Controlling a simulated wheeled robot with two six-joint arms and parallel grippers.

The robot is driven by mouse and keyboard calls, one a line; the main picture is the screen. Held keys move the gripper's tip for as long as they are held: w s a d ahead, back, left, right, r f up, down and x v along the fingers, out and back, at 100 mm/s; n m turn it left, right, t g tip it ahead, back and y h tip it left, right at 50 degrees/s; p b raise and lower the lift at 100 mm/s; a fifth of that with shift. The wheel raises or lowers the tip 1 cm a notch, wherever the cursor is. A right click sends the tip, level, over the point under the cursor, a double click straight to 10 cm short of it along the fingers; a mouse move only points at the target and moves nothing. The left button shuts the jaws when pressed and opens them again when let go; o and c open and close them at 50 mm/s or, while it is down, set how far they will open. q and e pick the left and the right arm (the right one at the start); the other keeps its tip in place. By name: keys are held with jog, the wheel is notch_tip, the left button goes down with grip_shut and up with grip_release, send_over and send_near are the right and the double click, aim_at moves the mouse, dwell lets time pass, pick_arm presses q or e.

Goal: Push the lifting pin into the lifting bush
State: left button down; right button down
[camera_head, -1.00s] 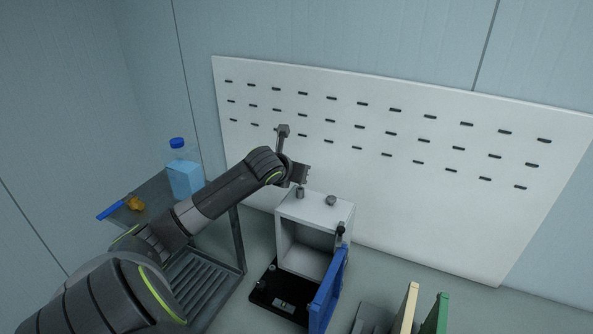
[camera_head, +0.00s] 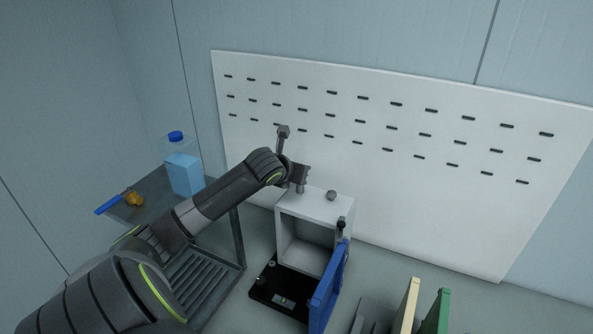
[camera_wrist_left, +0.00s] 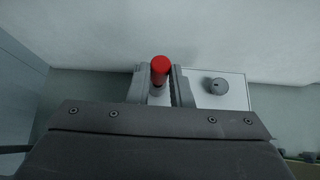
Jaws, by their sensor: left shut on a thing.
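My left gripper (camera_head: 300,181) is over the left part of the top of a white open-fronted box (camera_head: 318,205). In the left wrist view it is shut on a red-topped pin (camera_wrist_left: 159,68), which stands between its two fingers. In the head view the fingers hide most of the pin, and a short grey piece shows below them at the box top. I cannot tell how deep the pin sits, and any bush under it is hidden. A round grey knob-like part (camera_head: 331,195) sits on the box top to the right; it also shows in the left wrist view (camera_wrist_left: 216,86). My right gripper is out of view.
A blue panel (camera_head: 328,288) stands by the box's open front, beside a black base plate (camera_head: 268,290). Cream (camera_head: 407,308) and green (camera_head: 437,312) panels stand at the lower right. A bottle (camera_head: 185,172) is on the left shelf. A slotted white board (camera_head: 400,150) rises behind.

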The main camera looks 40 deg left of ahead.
pick_arm(q)
jog(key=shift+f+b, duration=0.6)
jog(key=shift+f, duration=0.4)
jog(key=c, duration=1.2)
grip_release()
jog(key=shift+c, duration=0.2)
jog(key=shift+s+d+r, duration=0.15)
jog(key=shift+s+r, duration=0.25)
jog(key=shift+s, duration=0.15)
jog(key=p+v, duration=0.2)
jog(key=v, duration=1.4)
